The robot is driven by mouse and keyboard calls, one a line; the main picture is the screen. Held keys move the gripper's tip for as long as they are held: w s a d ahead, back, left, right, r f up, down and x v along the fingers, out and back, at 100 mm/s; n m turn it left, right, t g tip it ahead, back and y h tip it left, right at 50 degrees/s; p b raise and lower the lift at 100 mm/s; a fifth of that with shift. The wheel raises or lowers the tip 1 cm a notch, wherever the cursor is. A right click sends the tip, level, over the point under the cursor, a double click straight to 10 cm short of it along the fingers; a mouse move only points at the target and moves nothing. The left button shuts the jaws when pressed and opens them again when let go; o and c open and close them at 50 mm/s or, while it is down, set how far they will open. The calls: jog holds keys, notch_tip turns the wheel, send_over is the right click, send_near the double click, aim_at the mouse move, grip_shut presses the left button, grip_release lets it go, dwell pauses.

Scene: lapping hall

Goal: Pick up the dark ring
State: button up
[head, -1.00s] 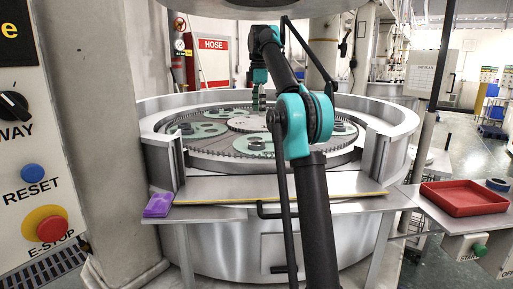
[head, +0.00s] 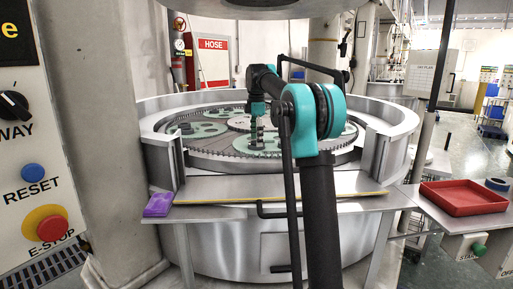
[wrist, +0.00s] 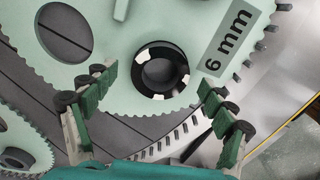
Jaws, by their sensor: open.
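The dark ring (wrist: 138,70) is black with a few white patches and shows in the wrist view. It sits in a round hole of a pale green toothed carrier (wrist: 105,45) marked "6 mm". My gripper (wrist: 157,80) is open, with its green ribbed fingers apart to the left and right of the ring, and nothing between them is held. In the head view my gripper (head: 257,138) is low over the near part of the lapping plate. I cannot make out the ring there, as the gripper and arm cover that area.
The machine's metal rim (head: 160,125) surrounds the toothed plate. A steel shelf with a yellow edge (head: 280,196) lies in front, with a purple block (head: 158,204) at its left end. A red tray (head: 464,198) and a blue tape roll (head: 497,184) are at the right.

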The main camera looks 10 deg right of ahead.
jog(key=shift+f, duration=0.55)
jog(key=c, duration=1.4)
